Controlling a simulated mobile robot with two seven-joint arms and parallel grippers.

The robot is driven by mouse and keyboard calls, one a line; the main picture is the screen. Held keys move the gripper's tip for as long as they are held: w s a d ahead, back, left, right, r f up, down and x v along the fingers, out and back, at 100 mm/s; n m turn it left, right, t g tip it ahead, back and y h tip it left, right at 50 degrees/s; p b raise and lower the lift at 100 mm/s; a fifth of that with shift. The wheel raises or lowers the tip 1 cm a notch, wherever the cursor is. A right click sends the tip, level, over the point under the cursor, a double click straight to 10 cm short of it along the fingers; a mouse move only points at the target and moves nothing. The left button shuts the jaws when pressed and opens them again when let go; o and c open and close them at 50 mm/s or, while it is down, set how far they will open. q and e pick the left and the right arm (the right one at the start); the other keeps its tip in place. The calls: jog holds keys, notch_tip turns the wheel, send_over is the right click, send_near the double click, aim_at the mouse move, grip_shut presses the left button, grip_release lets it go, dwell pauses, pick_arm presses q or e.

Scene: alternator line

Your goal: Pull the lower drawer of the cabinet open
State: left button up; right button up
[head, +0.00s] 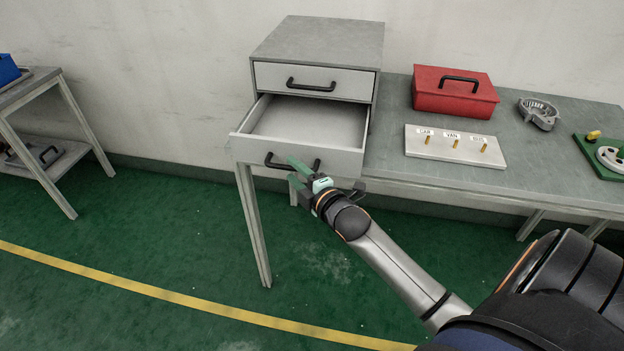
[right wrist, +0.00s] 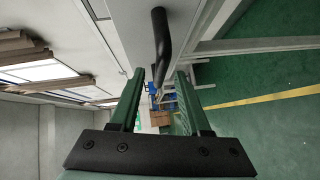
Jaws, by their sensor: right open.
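The grey cabinet (head: 318,42) stands on the left end of a grey bench. Its lower drawer (head: 310,122) is pulled out and its empty interior shows. The upper drawer (head: 340,83) is closed. The black lower handle (head: 284,164) is on the drawer's front. My right gripper (head: 297,172) is at the right part of this handle. In the right wrist view the handle (right wrist: 161,45) lies ahead between the two green fingers (right wrist: 158,95), which stand apart. I cannot tell whether a finger touches it. My left gripper is not in view.
On the bench (head: 390,170) are a red toolbox (head: 454,92), a white board with brass pegs (head: 456,148), a grey metal housing (head: 538,113) and a green fixture plate (head: 598,158). Another table (head: 35,85) stands at the far left. The green floor before the cabinet is clear.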

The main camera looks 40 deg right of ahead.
jog(key=s+r, duration=0.1)
jog(key=s, duration=0.9)
jog(key=shift+a+r, duration=0.25)
jog(key=shift+a, duration=0.05)
jog(key=shift+w, duration=0.1)
jog(key=s+a+f+m+g+y, duration=0.1)
jog(key=s+a+f+m+g, duration=0.2)
jog(key=s+a+f+m, duration=0.3)
jog(key=s+a+f+m+g+y, duration=0.2)
jog(key=s+a+f+m+g, duration=0.2)
jog(key=f, duration=1.2)
jog(key=s+a+m, duration=0.3)
jog(key=s+a, duration=0.2)
jog(key=a, duration=0.1)
jog(key=shift+s+f+m+y, duration=0.2)
jog(key=shift+s+m+y, duration=0.1)
jog(key=shift+s, duration=0.1)
